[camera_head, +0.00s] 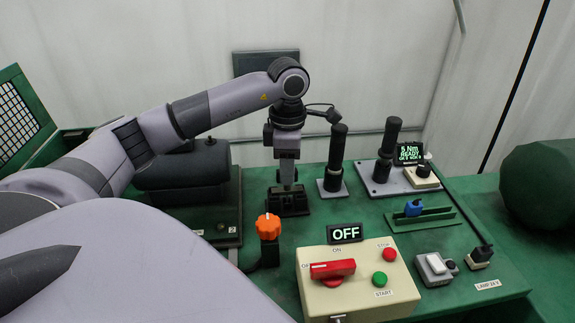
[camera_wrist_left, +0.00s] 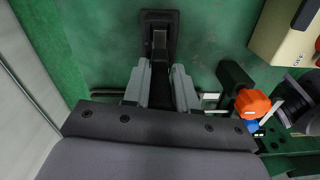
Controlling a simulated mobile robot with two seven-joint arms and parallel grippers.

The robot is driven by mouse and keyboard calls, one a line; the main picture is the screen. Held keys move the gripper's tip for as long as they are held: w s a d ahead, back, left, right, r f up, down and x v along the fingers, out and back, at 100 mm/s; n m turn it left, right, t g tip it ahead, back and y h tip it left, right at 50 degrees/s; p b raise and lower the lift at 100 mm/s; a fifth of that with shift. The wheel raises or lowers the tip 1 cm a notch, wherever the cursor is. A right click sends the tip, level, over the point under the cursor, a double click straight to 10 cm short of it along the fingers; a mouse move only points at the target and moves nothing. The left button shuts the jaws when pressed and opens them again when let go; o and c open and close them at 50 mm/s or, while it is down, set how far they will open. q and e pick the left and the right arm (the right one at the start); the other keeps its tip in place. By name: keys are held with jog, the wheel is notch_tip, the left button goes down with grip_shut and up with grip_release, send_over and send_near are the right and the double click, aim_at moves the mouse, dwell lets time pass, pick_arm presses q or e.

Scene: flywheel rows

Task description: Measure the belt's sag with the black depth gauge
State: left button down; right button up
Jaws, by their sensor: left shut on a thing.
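My left gripper (camera_head: 287,183) points straight down at a black block-like stand (camera_head: 288,202) on the green bench. In the left wrist view its two grey fingers (camera_wrist_left: 160,88) are closed on a dark upright piece, which I take to be the black depth gauge (camera_wrist_left: 160,40). Its black foot shows just beyond the fingertips. It appears to stand on or in the block; I cannot tell whether it is lifted. I cannot make out the belt in either view. My right gripper is not in view.
A beige control box (camera_head: 358,282) with a red switch stands in front, its display reading OFF (camera_head: 345,233). An orange knob (camera_head: 268,226) is close to the gripper. Black upright handles (camera_head: 335,160) stand to its right. A dark motor-like cylinder (camera_head: 183,168) lies left.

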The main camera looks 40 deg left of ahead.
pick_arm(q)
jog(key=c, duration=0.8)
grip_release()
jog(key=shift+r, duration=3.5)
